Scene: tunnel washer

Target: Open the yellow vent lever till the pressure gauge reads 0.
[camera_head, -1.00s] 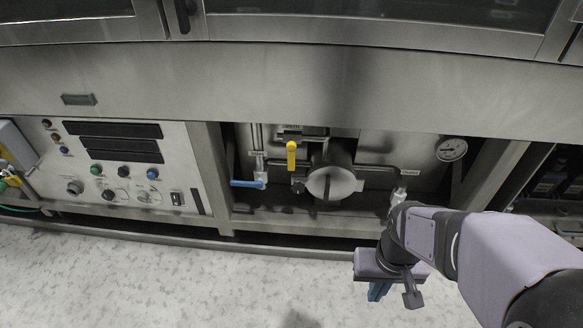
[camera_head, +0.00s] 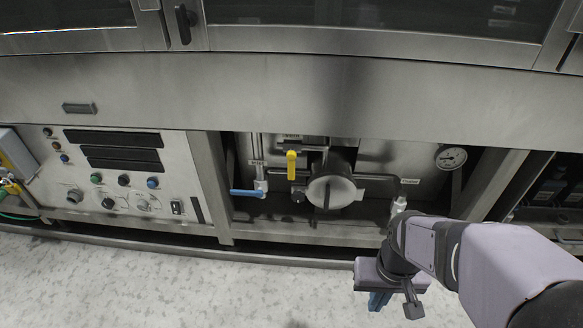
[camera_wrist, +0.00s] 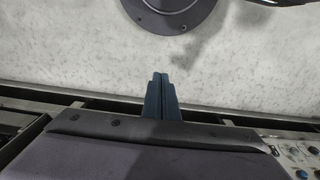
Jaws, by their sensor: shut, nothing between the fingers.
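The yellow vent lever (camera_head: 291,164) hangs straight down in the recess of the washer, just left of a round metal cap. My gripper (camera_head: 379,300) is below and right of the lever, over the floor in front of the machine, well apart from lever and gauge. In the wrist view its two dark blue fingers (camera_wrist: 160,97) lie together with nothing between them. The lever and gauge are not in the wrist view.
A blue lever (camera_head: 247,193) sits left of the yellow one. The round cap (camera_head: 332,188) is close on its right. A pipe fitting (camera_head: 398,206) stands by my arm. A control panel (camera_head: 120,172) is at left. The floor (camera_head: 180,275) in front is clear.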

